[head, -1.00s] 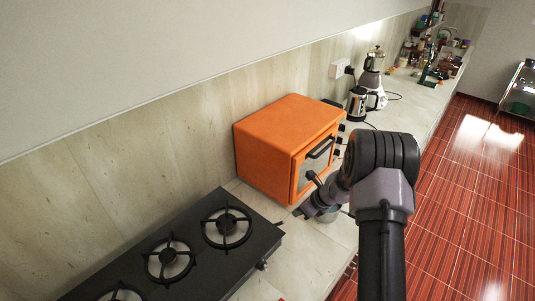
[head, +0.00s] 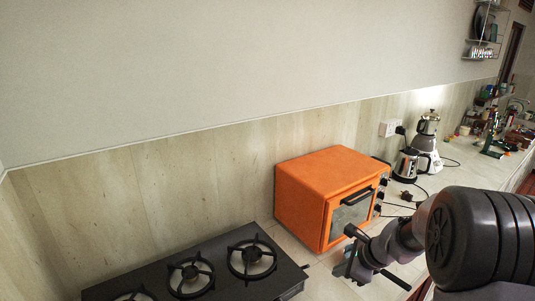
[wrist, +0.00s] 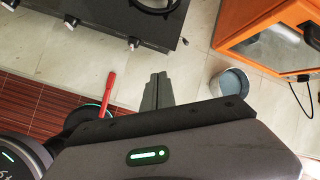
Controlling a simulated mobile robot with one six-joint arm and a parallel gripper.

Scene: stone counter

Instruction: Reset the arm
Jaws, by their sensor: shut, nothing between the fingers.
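My gripper shows in the wrist view (wrist: 158,88) with its two grey fingers together and nothing between them. It is above the counter, beside a small grey round container (wrist: 231,82) and apart from it. In the head view, the end of my arm hangs in front of the orange oven (head: 325,195), at its lower right. The fingertips are hard to make out there. The grey container is not clearly visible in the head view.
A black gas hob (head: 205,275) lies left of the oven; its knobs show in the wrist view. A thin red object (wrist: 107,95) lies near the counter edge. A kettle (head: 406,165) and a coffee maker or blender (head: 427,140) stand beyond the oven. Cords lie nearby.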

